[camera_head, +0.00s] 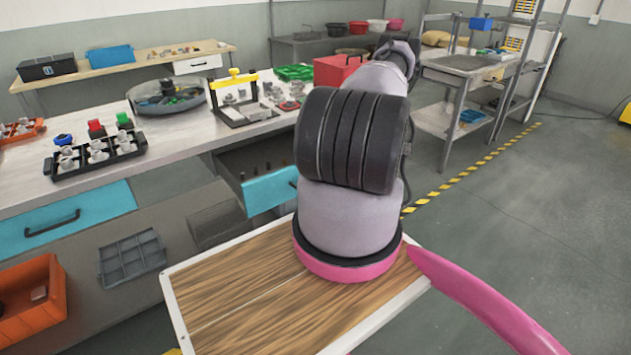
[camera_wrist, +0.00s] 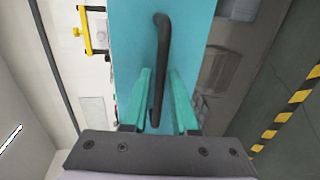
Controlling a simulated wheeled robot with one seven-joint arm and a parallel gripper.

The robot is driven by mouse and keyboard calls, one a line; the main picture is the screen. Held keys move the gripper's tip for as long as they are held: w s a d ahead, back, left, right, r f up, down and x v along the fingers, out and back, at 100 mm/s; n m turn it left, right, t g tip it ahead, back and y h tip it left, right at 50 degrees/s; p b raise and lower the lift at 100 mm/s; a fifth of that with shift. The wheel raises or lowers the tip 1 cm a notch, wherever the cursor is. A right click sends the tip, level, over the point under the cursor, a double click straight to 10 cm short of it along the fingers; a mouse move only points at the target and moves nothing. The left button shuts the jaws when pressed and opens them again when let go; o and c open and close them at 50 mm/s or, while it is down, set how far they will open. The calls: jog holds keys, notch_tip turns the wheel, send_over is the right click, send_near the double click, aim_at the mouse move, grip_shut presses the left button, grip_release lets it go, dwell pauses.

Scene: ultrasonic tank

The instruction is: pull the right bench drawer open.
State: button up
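The right bench drawer (camera_head: 268,190) has a teal front and stands pulled out from the bench, its dark inside showing in the head view. My arm covers the right part of its front. In the wrist view the teal drawer front (camera_wrist: 190,35) faces me, with its black bar handle (camera_wrist: 160,45) running lengthwise. My gripper (camera_wrist: 160,74) has its two teal fingers on either side of the handle, with gaps showing, so it looks open around the handle. In the head view my gripper is hidden behind my arm.
The left drawer (camera_head: 65,218) is shut. The bench top (camera_head: 190,135) holds a black tray with parts, a round bowl and a yellow-handled fixture. An orange bin (camera_head: 35,305) and a grey divided tray (camera_head: 132,258) are below. Floor at right (camera_head: 530,220) is clear.

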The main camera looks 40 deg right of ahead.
jog(key=v, duration=1)
jog(key=shift+s, duration=0.15)
jog(key=w+a+r+n+g+y, duration=0.2)
jog(key=w+a+r+n+y, duration=0.15)
jog(key=r+n, duration=0.3)
jog(key=w+a+r+n+g+y, duration=0.1)
jog(key=w+a+r+n+y, duration=0.15)
jog(key=r+n+y, duration=0.35)
jog(key=w+a+r+n+g+y, duration=0.25)
jog(key=a+r+n, duration=0.2)
jog(key=r, duration=0.35)
jog(key=s+a+r+n+g+h, duration=0.1)
jog(key=s+a+r+n+g, duration=0.2)
jog(key=a+r+n+g, duration=0.9)
jog(key=s+a+r+n+t+h, duration=0.1)
jog(key=s+r+n+t+h, duration=0.3)
jog(key=r+n, duration=0.4)
jog(key=s+a+r+n+t+h, duration=0.1)
jog(key=s+r+n+t+h, duration=0.4)
jog(key=r+n, duration=0.4)
jog(key=n, duration=0.3)
jog(key=shift+a+r+n+h, duration=0.25)
jog(key=shift+a+n+h, duration=0.05)
jog(key=shift+a, duration=0.1)
